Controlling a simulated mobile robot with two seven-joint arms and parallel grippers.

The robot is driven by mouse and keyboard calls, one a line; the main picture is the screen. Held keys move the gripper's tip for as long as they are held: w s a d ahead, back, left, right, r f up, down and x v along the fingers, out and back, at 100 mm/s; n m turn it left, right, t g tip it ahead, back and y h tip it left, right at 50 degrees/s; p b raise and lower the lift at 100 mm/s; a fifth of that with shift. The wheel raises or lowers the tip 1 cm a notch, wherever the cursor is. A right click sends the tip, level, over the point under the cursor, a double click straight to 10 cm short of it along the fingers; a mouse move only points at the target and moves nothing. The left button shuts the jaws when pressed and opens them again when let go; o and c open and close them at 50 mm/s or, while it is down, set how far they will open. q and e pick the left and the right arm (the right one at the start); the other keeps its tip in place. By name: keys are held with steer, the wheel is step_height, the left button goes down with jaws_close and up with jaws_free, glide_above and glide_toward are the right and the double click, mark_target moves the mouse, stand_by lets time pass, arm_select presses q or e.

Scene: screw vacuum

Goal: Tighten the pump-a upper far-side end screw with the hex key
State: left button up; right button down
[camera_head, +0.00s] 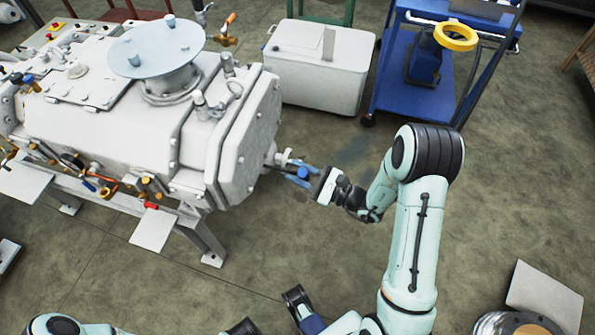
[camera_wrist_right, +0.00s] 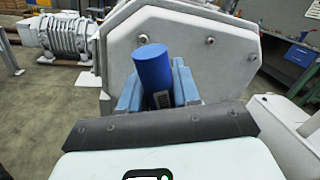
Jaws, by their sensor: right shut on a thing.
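The white pump (camera_head: 130,110) fills the left of the head view. Its flat octagonal end plate (camera_head: 245,135) faces my right gripper and also shows in the right wrist view (camera_wrist_right: 115,60). One end screw (camera_wrist_right: 210,40) shows on the upper plate, right of the blue handle. My right gripper (camera_head: 303,174) is shut on the hex key, whose blue cylindrical handle (camera_wrist_right: 152,68) stands up between the blue fingers. The gripper is just off the end plate, beside the shaft stub (camera_head: 284,158). The key's tip and its contact with any screw are hidden.
A white bin (camera_head: 318,80) and a blue cart (camera_head: 400,75) with a yellow ring stand behind. The pump's metal stand (camera_head: 205,240) reaches the floor. A round part and a pale plate (camera_head: 540,295) lie at the lower right. Floor between them is clear.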

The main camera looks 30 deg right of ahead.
steer(key=shift+s+a+b+x, duration=0.1)
steer(key=shift+a+b+x, duration=0.05)
steer(key=shift+x, duration=0.75)
steer(key=shift+s+a+b+x, duration=0.1)
steer(key=shift+a+x, duration=0.05)
steer(key=shift+x, duration=0.75)
steer(key=shift+s+a+b+x, duration=0.1)
steer(key=shift+a+b+x, duration=0.05)
steer(key=shift+x, duration=0.75)
steer(key=shift+f, duration=0.15)
steer(key=shift+w+a, duration=0.15)
steer(key=shift+w, duration=0.05)
